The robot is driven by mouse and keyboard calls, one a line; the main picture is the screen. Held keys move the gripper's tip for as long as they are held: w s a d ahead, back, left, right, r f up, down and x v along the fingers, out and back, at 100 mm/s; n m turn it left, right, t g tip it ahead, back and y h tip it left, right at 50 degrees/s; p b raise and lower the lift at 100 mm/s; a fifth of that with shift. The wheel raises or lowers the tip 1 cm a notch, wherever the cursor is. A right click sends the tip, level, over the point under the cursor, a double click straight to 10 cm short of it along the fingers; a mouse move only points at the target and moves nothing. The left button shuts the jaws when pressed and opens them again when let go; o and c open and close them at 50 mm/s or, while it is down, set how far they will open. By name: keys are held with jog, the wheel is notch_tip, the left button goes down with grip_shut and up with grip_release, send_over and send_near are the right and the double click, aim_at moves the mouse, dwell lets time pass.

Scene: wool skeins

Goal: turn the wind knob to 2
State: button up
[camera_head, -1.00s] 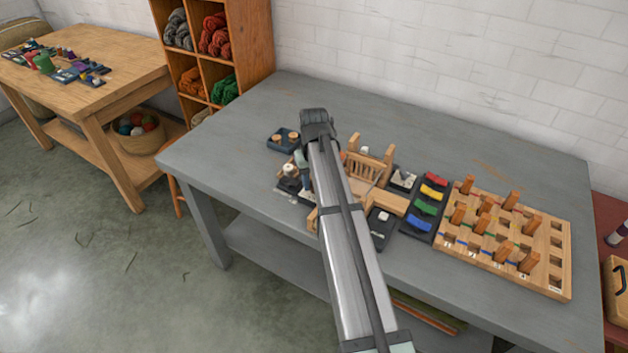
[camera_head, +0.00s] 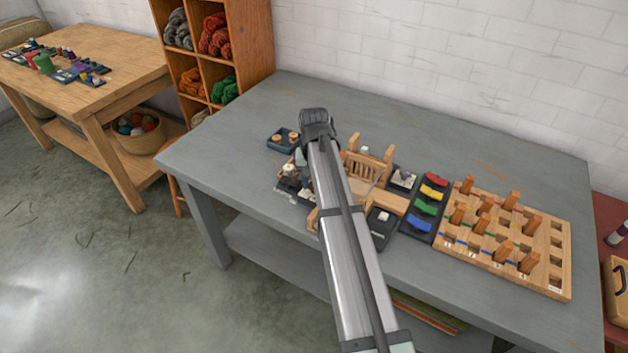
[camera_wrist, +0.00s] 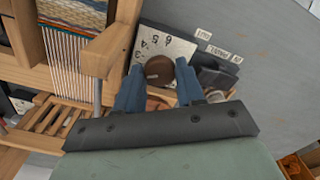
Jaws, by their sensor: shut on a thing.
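The wind knob (camera_wrist: 160,67) is a round brown knob in the wrist view. It stands in front of a white dial plate (camera_wrist: 178,46) with black numbers; 4, 5 and 6 can be made out, with a 3 near the left finger. My gripper (camera_wrist: 159,80) has its two blue fingers on either side of the knob and is shut on it. The knob's pointer and the rest of the dial are hidden by the fingers and the gripper body, so I cannot tell its setting. In the head view my arm hides the knob.
A wooden loom (camera_wrist: 72,60) with white warp threads stands close left of the gripper. Dark blocks with small labels (camera_wrist: 215,75) lie to the right. In the head view a peg board (camera_head: 548,255) and coloured skeins (camera_head: 427,207) lie right of the arm; the table's back is clear.

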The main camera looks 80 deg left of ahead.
jog(key=o, duration=1)
jog(key=shift+o, duration=0.2)
jog(key=shift+n, duration=0.3)
jog(key=n, duration=0.5)
jog(key=shift+n, duration=0.3)
jog(key=n, duration=0.5)
jog(key=shift+n, duration=0.4)
notch_tip(320, 180, up, 13)
jog(key=shift+m+t+y, duration=0.5)
jog(key=shift+m+t, duration=0.1)
jog(key=shift+m, duration=0.1)
jog(key=w, duration=1.7)
jog(key=shift+d+r, duration=0.2)
jog(key=shift+r, duration=0.15)
jog(key=w+d+m+t, duration=0.1)
jog(key=w+d, duration=0.2)
jog(key=w, duration=1.1)
